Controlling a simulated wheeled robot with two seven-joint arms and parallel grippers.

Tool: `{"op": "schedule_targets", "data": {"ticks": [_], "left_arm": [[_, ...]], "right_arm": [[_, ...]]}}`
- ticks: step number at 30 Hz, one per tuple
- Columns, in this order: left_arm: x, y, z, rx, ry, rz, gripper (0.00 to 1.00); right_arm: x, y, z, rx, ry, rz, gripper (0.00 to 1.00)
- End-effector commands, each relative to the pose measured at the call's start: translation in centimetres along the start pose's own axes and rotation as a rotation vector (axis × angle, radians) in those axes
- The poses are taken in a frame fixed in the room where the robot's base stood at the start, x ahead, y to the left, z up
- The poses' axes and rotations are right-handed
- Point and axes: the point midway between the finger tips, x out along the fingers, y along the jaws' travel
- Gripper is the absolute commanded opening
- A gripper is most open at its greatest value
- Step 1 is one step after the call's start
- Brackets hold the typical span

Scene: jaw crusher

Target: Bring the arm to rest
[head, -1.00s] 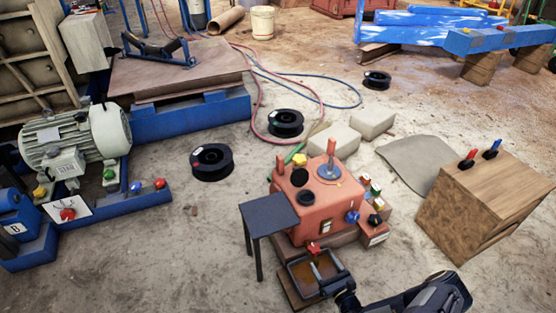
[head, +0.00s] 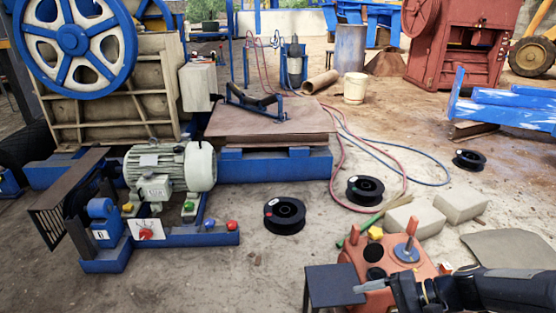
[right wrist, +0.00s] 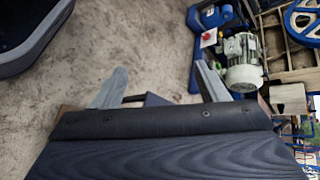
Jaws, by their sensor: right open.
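My right arm comes in at the lower right of the head view. Its gripper (head: 372,287) is in front of the orange-red machine box (head: 402,258), close to the small dark table (head: 330,284). In the right wrist view my right gripper (right wrist: 155,84) has its two grey fingers spread wide, with nothing held between them. The electric motor (right wrist: 241,62) shows beyond the fingers there. It also stands at left in the head view (head: 172,170). My left gripper is in neither view.
The jaw crusher's blue flywheel (head: 68,42) stands at the upper left. Black spools (head: 285,215), pale stone blocks (head: 415,220) and red and blue hoses lie on the floor. Bare ground is free in front of the motor.

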Motion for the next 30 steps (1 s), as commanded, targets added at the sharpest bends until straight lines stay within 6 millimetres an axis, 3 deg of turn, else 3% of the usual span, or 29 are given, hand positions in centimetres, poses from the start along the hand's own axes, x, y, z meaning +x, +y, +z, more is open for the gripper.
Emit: {"op": "schedule_targets", "data": {"ticks": [1, 3, 9, 15, 24, 25, 30], "left_arm": [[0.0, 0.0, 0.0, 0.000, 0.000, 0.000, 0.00], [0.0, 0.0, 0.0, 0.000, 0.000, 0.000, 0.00], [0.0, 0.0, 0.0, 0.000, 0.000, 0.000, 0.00], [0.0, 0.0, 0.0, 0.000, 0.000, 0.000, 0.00], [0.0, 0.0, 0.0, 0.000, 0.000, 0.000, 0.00], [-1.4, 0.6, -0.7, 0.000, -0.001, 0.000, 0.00], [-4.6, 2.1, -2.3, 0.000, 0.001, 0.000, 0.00]], "right_arm": [[-0.7, -0.4, 2.3, -0.088, 0.032, 0.067, 0.67], [-1.6, -0.3, 4.9, -0.191, 0.078, 0.153, 0.67], [-4.0, 1.3, 10.7, -0.466, 0.230, 0.342, 0.67], [-5.6, 3.0, 13.4, -0.649, 0.360, 0.432, 0.67], [-7.1, 5.0, 15.3, -0.843, 0.522, 0.486, 0.67], [-7.9, 3.7, 16.0, -0.836, 0.516, 0.489, 0.67], [-9.9, 1.0, 17.7, -0.829, 0.511, 0.489, 0.67]]}}
